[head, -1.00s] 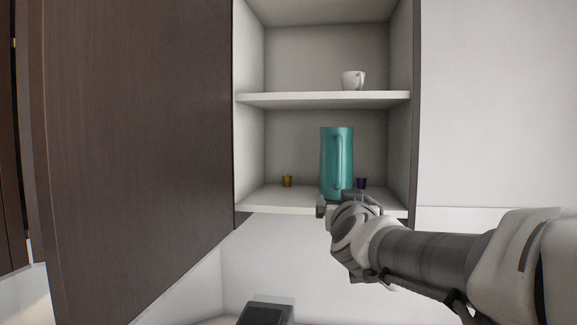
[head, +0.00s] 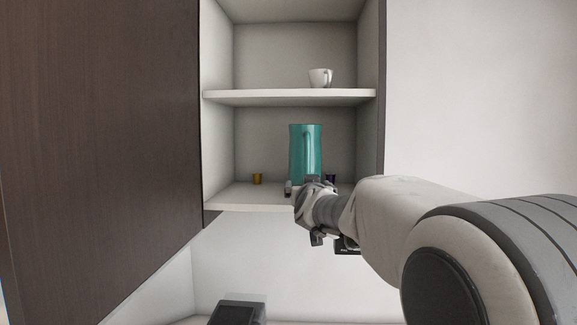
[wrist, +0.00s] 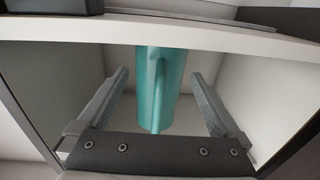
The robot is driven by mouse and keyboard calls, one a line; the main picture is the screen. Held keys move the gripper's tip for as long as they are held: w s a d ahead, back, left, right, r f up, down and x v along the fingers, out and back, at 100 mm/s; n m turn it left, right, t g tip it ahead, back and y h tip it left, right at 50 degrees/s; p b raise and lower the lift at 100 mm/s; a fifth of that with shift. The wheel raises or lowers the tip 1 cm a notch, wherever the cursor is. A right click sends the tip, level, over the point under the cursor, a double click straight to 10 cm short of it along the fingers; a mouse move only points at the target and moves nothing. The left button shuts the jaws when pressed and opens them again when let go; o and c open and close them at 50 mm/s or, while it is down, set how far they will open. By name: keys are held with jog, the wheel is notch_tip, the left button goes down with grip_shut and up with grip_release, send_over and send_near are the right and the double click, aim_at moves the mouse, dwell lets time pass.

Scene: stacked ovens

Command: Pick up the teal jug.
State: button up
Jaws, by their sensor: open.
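The teal jug (head: 306,150) stands upright on the lower shelf of the open cabinet. My gripper (head: 303,187) is in front of the jug's lower part and hides its base in the head view. In the wrist view my gripper (wrist: 160,100) is open, with one finger on each side of the jug (wrist: 172,85). The jug's handle faces the camera and shows between the fingers. Gaps show between the jug and both fingers in that view. I cannot tell how far the fingertips reach along the jug.
A white cup (head: 320,77) stands on the upper shelf (head: 260,97). A small gold capsule (head: 257,179) is left of the jug and a dark purple one (head: 331,179) right of it. A dark open door (head: 100,140) fills the left. A dark appliance (head: 238,312) shows below.

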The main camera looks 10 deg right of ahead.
jog(key=shift+w+d+r+p, duration=0.1)
jog(key=shift+w+p, duration=0.25)
jog(key=shift+w, duration=0.95)
jog(key=shift+w+d+r+p, duration=0.1)
jog(key=shift+w+p, duration=0.2)
jog(key=shift+w, duration=0.95)
jog(key=shift+c, duration=0.2)
jog(key=shift+f, duration=0.1)
grip_shut()
jog(key=shift+r, duration=0.2)
